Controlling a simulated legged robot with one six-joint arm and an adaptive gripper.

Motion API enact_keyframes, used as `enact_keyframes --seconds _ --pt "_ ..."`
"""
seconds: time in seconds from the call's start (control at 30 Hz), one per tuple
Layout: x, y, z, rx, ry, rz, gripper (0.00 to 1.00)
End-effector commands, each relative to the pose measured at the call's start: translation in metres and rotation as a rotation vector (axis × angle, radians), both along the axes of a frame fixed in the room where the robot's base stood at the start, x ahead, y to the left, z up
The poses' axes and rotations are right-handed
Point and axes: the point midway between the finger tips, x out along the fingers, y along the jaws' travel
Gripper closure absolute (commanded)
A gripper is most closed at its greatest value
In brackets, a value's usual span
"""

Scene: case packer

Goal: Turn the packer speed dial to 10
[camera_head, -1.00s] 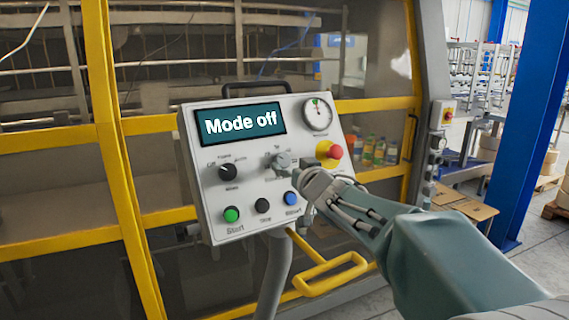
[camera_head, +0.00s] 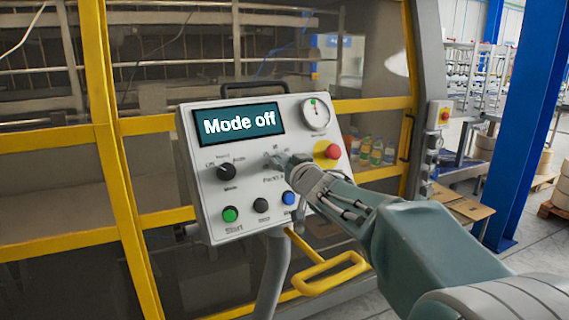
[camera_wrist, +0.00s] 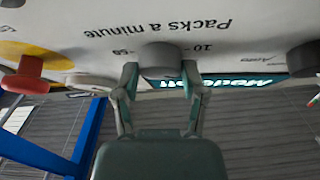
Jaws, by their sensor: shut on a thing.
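The control panel (camera_head: 245,152) stands tilted on a post, with a screen (camera_head: 239,122) reading "Mode off". My gripper (camera_wrist: 160,72) is shut on this dial, one finger on each side. In the head view my gripper (camera_head: 285,161) reaches in from the right and hides most of the dial. The dial's pointer mark cannot be made out.
A black mode knob (camera_head: 226,172) sits left of the dial. Green (camera_head: 230,214), black (camera_head: 262,205) and blue (camera_head: 289,198) buttons lie below. A red stop button (camera_head: 333,152) and a round gauge (camera_head: 316,113) are at right. A yellow handle (camera_head: 331,277) juts out below.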

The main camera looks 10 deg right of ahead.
Motion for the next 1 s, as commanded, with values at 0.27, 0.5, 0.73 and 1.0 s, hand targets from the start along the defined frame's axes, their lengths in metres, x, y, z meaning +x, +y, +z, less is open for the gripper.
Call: enact_keyframes --seconds 0.27,0.5,0.73,1.0 --pt "0.0005 0.0005 -0.0023 -0.005 0.003 0.004 0.93" --pt "0.0006 0.0003 -0.0029 -0.021 -0.001 0.013 0.93" --pt "0.0008 -0.0009 -0.0035 -0.082 -0.02 0.05 0.93" --pt "0.0017 -0.0032 -0.0042 -0.257 -0.073 0.155 0.93"
